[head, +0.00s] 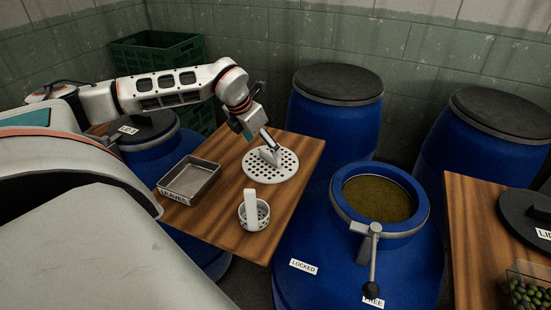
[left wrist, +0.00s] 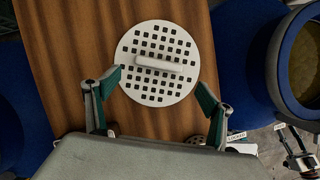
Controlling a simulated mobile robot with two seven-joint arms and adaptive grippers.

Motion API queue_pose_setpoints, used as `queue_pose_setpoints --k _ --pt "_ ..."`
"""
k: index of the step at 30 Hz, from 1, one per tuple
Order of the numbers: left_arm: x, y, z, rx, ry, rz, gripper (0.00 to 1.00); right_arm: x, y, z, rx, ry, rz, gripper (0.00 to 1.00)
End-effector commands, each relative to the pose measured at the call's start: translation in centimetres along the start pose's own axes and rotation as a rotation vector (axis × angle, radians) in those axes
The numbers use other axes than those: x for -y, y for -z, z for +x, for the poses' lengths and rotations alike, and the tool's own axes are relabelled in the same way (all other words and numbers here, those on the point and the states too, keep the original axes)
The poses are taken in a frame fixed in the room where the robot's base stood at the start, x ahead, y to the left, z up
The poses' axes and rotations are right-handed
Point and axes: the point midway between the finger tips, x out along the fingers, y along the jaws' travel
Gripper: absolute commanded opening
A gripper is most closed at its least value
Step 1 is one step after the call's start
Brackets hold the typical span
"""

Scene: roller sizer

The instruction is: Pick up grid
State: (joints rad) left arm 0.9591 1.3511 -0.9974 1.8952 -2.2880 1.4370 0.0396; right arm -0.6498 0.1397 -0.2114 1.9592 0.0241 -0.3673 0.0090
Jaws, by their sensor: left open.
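The grid is a round white disc (head: 285,167) full of square holes, with a raised bar handle across its middle. It lies flat on the wooden table (head: 309,147). My left gripper (head: 270,141) is above the grid, close to its handle, and the arm comes in from the left. In the left wrist view the grid (left wrist: 150,82) lies between and beyond the two spread fingers (left wrist: 160,84), which are open and empty. The handle shows clear of both fingers there. My right gripper is not in view.
A metal tray labelled leaves (head: 190,181) and a white perforated cup (head: 255,215) stand on the same table. An open blue barrel of liquid (head: 425,205) with a clamp lever is at the right. A second table (head: 470,225) holds a dark lid (head: 520,215) and olives (head: 530,293).

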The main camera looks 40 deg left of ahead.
Motion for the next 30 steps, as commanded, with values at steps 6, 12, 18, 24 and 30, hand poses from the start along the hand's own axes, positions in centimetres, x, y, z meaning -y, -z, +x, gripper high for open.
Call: queue_pose_setpoints --k 6,12,18,24,30 --pt "0.0 -0.4 2.2 -0.001 0.002 0.000 0.82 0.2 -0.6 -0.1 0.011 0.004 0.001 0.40" --pt "-0.3 -1.3 5.0 -0.003 0.002 0.000 0.82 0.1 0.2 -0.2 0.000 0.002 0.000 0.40" --pt "-0.4 -1.2 6.6 -0.001 0.001 0.000 0.82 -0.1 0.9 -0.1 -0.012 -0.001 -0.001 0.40" --pt "-0.4 -1.2 6.6 -0.001 0.001 0.000 0.82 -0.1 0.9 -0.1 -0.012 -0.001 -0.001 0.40" --pt "-0.4 -1.2 6.6 -0.001 0.001 0.000 0.36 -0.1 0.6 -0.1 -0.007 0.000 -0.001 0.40"
